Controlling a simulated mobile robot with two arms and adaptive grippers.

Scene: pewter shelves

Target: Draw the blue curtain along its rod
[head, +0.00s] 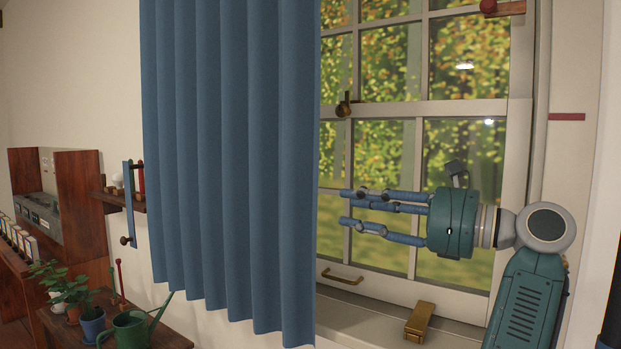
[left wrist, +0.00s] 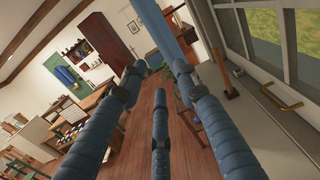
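The blue curtain (head: 225,150) hangs in folds over the left part of the window in the head view, its lower hem in sight. The rod is out of view above. My left gripper (head: 343,207) is to the right of the curtain's right edge, in front of the window panes, fingers pointing left at it. Its fingers are spread and empty, with a small gap to the cloth in the picture. In the left wrist view the curtain (left wrist: 178,38) is a narrow blue strip beyond the fingertips. My right gripper is not in view.
The window sill holds a brass block (head: 420,321); a brass handle (head: 343,276) and a latch (head: 344,105) are on the window frame. Potted plants (head: 91,320) and a green watering can (head: 131,328) stand on a table at lower left. A small wall shelf (head: 118,201) is left of the curtain.

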